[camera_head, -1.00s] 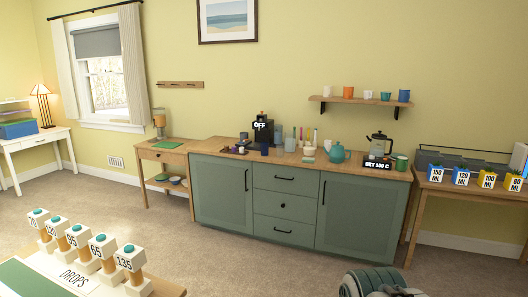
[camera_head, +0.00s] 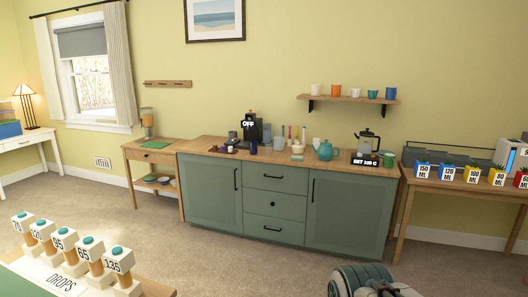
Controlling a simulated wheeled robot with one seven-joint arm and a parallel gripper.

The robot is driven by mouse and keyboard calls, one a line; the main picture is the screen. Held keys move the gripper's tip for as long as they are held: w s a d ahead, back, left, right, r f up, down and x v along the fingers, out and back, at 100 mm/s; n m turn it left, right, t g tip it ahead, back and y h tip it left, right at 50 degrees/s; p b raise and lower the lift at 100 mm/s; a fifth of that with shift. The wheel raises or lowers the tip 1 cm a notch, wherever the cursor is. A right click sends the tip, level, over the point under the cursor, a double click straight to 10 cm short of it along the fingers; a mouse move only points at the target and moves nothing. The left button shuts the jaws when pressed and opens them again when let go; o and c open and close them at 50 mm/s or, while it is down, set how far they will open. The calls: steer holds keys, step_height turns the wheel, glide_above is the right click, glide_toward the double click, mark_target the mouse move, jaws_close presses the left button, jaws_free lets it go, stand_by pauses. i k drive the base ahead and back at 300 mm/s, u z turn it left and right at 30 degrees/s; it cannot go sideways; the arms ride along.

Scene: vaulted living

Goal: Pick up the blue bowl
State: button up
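Several small bowls sit on the lower shelf of the small wooden side table (camera_head: 130,153), left of the green cabinet. One bowl there looks bluish (camera_head: 164,181), but it is small and partly overlapped, so I cannot be sure of its colour. A greenish bowl (camera_head: 150,178) sits to its left. A rounded grey-green part of my arm (camera_head: 350,284) shows at the bottom edge, far from the side table. My gripper's fingers are not in view.
The long green cabinet (camera_head: 273,204) carries a coffee machine, mugs, a teal teapot (camera_head: 325,151) and a glass kettle. A table with numbered drop dispensers (camera_head: 88,250) stands close at lower left. Carpet (camera_head: 190,250) is open between it and the cabinet.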

mark_target(163, 180)
steer(key=u, duration=0.35)
steer(key=i, duration=4.1)
steer(key=u, duration=1.8)
steer(key=i, duration=2.2)
